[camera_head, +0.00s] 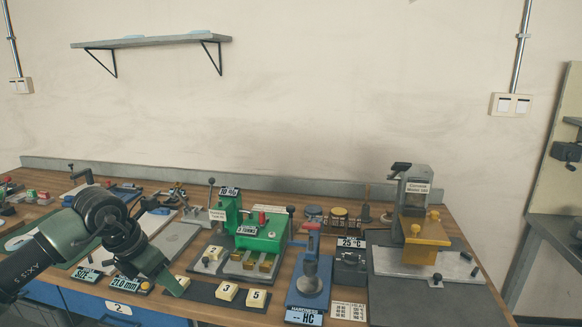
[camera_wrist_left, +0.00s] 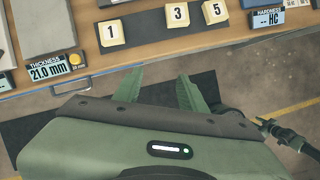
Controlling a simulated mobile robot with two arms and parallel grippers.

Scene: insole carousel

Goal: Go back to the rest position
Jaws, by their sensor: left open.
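My left gripper (camera_head: 176,287) comes in from the left in the head view, near the front edge of the workbench. In the left wrist view my left gripper (camera_wrist_left: 160,90) has its two green fingers spread apart with nothing between them. The fingers show over the floor and dark mat, just off the bench's front edge. My right gripper is in neither view.
Number blocks 3 (camera_head: 227,292) and 5 (camera_head: 257,298) stand on a dark strip; block 1 (camera_wrist_left: 111,32) is left of them. A green machine (camera_head: 262,232), a blue hardness tester (camera_head: 309,285) and a yellow-grey press (camera_head: 415,235) stand on the bench (camera_head: 205,312).

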